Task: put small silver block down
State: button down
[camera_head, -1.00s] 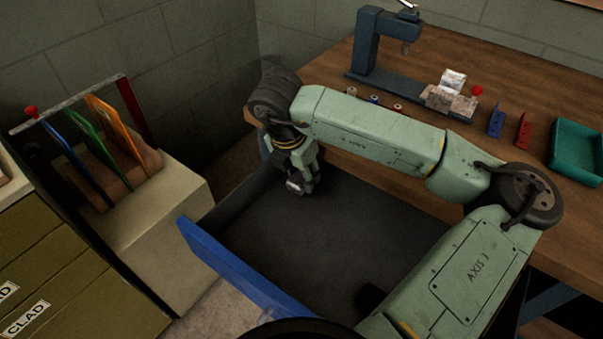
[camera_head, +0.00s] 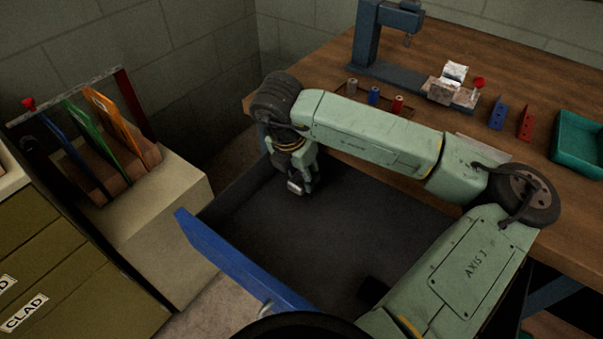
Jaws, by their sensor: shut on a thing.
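The small silver block (camera_head: 294,187) is between the fingertips of my gripper (camera_head: 299,188), which is shut on it. The gripper points down inside the open blue-fronted drawer (camera_head: 235,262), near its back left corner. The block is over the dark drawer floor; I cannot tell whether it touches the floor. My arm hides part of the drawer and bench edge.
The wooden bench (camera_head: 475,60) carries a blue press (camera_head: 370,45), small spools (camera_head: 374,95), a red and a blue block (camera_head: 498,115) and a teal tray (camera_head: 578,145). A rack with coloured panels (camera_head: 115,130) stands left. The drawer's middle floor is clear.

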jog(key=shift+f, duration=0.15)
jog(key=c, duration=1.1)
grip_release()
jog(key=shift+o, duration=0.2)
jog(key=shift+r+p, duration=0.8)
jog(key=shift+p, duration=0.25)
jog(key=b+v, duration=0.2)
jog(key=v, duration=0.9)
jog(key=shift+s+r, duration=0.15)
jog(key=shift+r, duration=0.2)
jog(key=shift+a, duration=0.1)
